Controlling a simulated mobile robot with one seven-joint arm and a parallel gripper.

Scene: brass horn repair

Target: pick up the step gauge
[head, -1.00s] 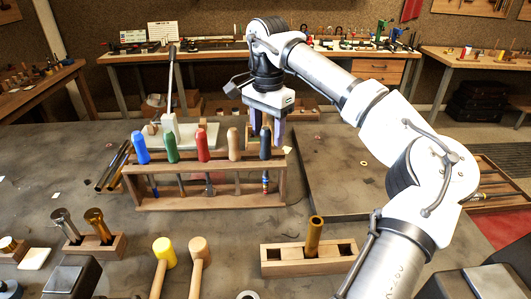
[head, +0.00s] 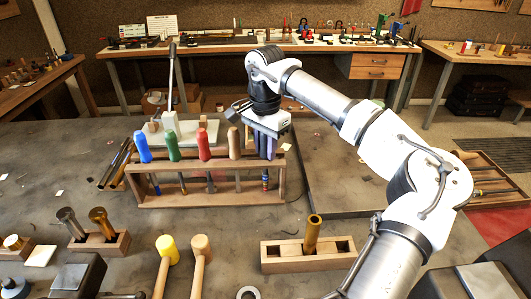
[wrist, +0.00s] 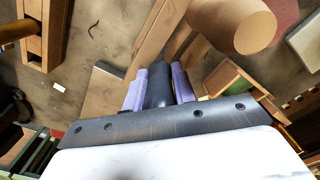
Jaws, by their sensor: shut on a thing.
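The step gauge stands upright at the right end of the wooden rack, its colour-banded shaft (head: 265,180) hanging below the rack's top rail. Its dark handle (wrist: 158,88) shows between the purple finger pads in the wrist view. My gripper (head: 266,148) is over the rack's right end, shut on that handle, one finger on each side. The fingers hide much of the handle in the head view. The wooden rack (head: 215,198) also holds tools with blue (head: 143,146), green (head: 173,146), red (head: 204,144) and tan (head: 234,145) handles. The tan handle (wrist: 232,25) is close beside my gripper.
A wooden block (head: 285,264) with a brass tube (head: 312,234) stands in front of the rack. Two mallets (head: 167,250) (head: 201,248) lie front left of it. A low-edged tray or board (head: 345,185) lies to the right. A lever press (head: 172,120) stands behind the rack.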

